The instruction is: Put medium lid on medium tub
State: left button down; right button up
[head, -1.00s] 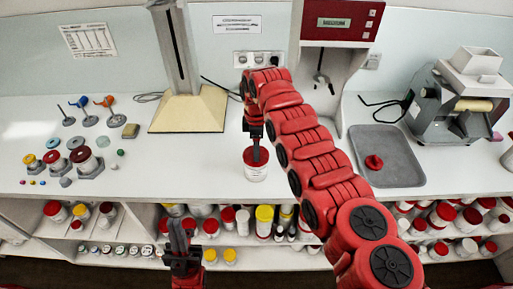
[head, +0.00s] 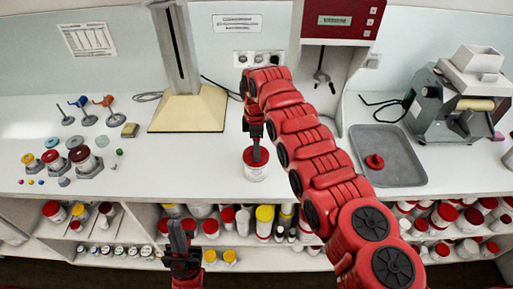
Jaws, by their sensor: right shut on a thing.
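A white tub (head: 256,174) with a label stands upright near the front edge of the counter. A red lid (head: 248,157) shows at its top, level with the tub's rim as far as I can see. My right gripper (head: 256,160) reaches down from above and is shut on the red lid; its fingers hide part of the lid. Whether the lid is fully seated cannot be told. My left gripper (head: 178,236) hangs low at the left, in front of the shelves and apart from the tub; its finger gap is not clear.
A grey tray (head: 400,145) holding a small red piece (head: 374,162) lies to the right, beside a grey mill (head: 455,105). Several jars in holders (head: 85,160) stand at the left. A stand with a cream base (head: 190,110) is behind. Shelves below hold many containers.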

dwell(0.3)
jog(key=o, duration=1.4)
jog(key=shift+o, duration=0.3)
jog(key=shift+r, duration=0.1)
jog(key=shift+r, duration=2.2)
grip_shut()
jog(key=shift+a+f, duration=0.1)
jog(key=shift+f, duration=0.2)
